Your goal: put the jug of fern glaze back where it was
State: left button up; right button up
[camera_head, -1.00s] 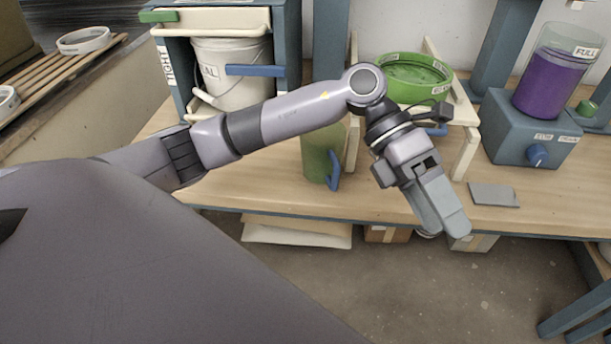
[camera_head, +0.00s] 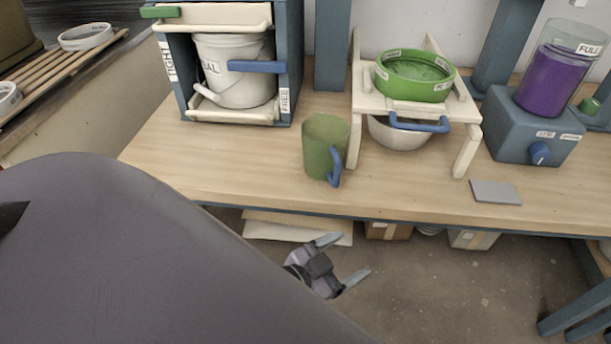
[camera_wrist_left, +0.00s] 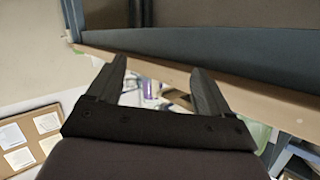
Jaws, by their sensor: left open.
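A green jug (camera_head: 323,146) with a blue handle stands upright on the wooden table (camera_head: 225,165), left of the white stand. It looks like the fern glaze jug, though I see no label on it. My left gripper (camera_head: 343,260) is below the table's front edge, apart from the jug, with its fingers spread and nothing between them. In the left wrist view its two fingers (camera_wrist_left: 160,85) also show apart and empty. My right gripper is not in view.
A white stand (camera_head: 464,110) holds a green sieve (camera_head: 412,85) above a white bowl (camera_head: 397,133). A blue cabinet (camera_head: 293,60) with a white bucket (camera_head: 240,80) stands left. A purple container (camera_head: 550,85) sits on a blue base at right. The table's front left is clear.

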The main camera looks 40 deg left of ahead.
pick_arm(q)
jog(key=s+a+f+n+g+y, duration=0.1)
jog(key=s+a+f+n+g, duration=0.1)
jog(key=s+f, duration=0.5)
jog(key=shift+s+a+f+n+g+y, duration=0.45)
jog(key=shift+s+g, duration=0.3)
jog(key=shift+g, duration=0.25)
jog(key=shift+d, duration=0.1)
